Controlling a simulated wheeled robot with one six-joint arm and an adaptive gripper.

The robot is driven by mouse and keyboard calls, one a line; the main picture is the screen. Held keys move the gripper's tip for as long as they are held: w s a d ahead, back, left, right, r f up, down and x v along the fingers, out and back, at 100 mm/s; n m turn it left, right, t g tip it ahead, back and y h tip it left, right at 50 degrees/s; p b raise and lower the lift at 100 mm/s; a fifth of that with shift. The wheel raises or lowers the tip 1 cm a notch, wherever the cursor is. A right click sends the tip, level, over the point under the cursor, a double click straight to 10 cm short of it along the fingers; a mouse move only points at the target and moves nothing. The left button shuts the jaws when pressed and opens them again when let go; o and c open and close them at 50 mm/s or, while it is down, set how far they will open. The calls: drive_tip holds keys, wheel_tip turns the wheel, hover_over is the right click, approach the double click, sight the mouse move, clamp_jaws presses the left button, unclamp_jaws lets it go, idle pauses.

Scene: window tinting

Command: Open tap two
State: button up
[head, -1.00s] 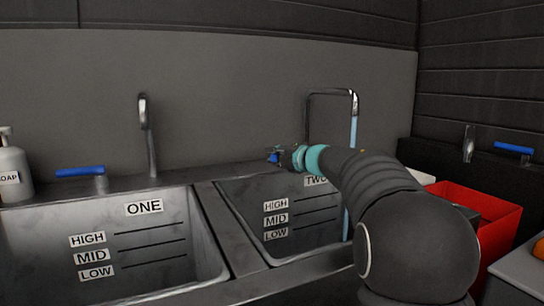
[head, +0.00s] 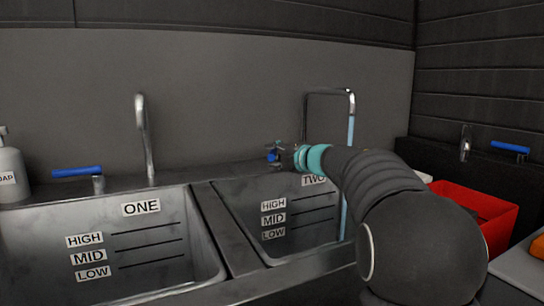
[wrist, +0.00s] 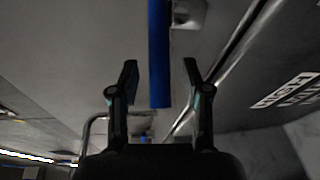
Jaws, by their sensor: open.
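Tap two's tall square-bent spout (head: 328,92) stands behind the right sink (head: 256,230), labelled TWO. A blue stream of water (head: 350,135) falls from it into that sink. Tap two's blue handle (head: 273,156) shows at the tip of my arm. In the wrist view the blue handle (wrist: 159,50) is a long bar reaching down between the two fingertips, with a gap visible on each side. My gripper (wrist: 160,72) is open. In the head view my gripper (head: 285,156) is small and partly merges with the handle and its post.
Sink ONE (head: 206,262) is at left with its own spout (head: 146,135) and blue handle (head: 76,172). A soap bottle (head: 12,172) stands at the far left. A red bin (head: 500,225) and another blue-handled tap (head: 508,147) are at right.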

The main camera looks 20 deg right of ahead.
drive_tip(key=v, duration=1)
drive_tip(key=shift+s+d, duration=0.2)
drive_tip(key=shift+s, duration=0.1)
drive_tip(key=shift+a, duration=0.1)
